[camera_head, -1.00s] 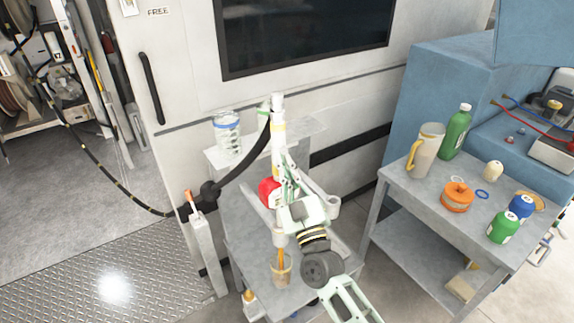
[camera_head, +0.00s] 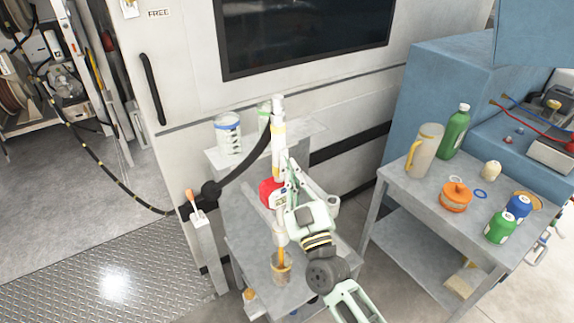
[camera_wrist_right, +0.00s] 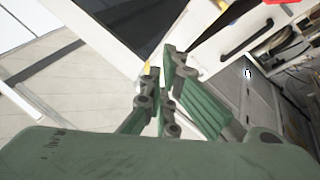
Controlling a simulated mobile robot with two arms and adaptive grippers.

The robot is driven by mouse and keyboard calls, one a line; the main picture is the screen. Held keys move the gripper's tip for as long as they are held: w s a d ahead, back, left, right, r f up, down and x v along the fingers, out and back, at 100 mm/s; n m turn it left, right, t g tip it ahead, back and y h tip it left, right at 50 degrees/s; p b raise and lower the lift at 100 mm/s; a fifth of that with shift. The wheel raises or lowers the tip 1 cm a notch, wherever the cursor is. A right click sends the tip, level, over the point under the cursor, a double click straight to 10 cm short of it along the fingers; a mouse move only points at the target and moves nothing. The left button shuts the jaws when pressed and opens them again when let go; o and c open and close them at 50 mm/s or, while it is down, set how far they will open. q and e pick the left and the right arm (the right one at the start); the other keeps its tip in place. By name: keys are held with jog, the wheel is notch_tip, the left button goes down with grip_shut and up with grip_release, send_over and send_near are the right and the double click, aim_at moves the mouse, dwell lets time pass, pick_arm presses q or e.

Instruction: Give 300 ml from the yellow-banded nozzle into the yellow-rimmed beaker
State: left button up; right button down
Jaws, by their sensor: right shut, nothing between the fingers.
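The yellow-banded nozzle (camera_head: 279,130) stands upright at the middle of the head view, with a black hose joined near its top and a red part (camera_head: 268,191) on its body. Its lower end is above the yellow-rimmed beaker (camera_head: 281,273) on the grey stand. An amber-brown column shows at the beaker's mouth; the level inside is too small to read. My right gripper (camera_head: 289,172) is shut and empty beside the nozzle's body; whether it touches is unclear. In the right wrist view its green fingers (camera_wrist_right: 160,85) show, with no nozzle or beaker clearly seen. My left gripper is not in view.
A blue-rimmed beaker (camera_head: 228,138) and a green-rimmed one (camera_head: 263,115) stand on the raised shelf behind. A grey post (camera_head: 206,250) stands left of the stand. The right table (camera_head: 400,180) holds a jug (camera_head: 424,152), a green bottle (camera_head: 455,133) and several small containers.

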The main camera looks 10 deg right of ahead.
jog(key=s+p, duration=0.1)
jog(key=s+d+r+p, duration=0.1)
jog(key=s, duration=0.1)
jog(key=s+p, duration=0.1)
jog(key=shift+s+d+r, duration=0.25)
jog(key=shift+d+r, duration=0.1)
dwell(0.3)
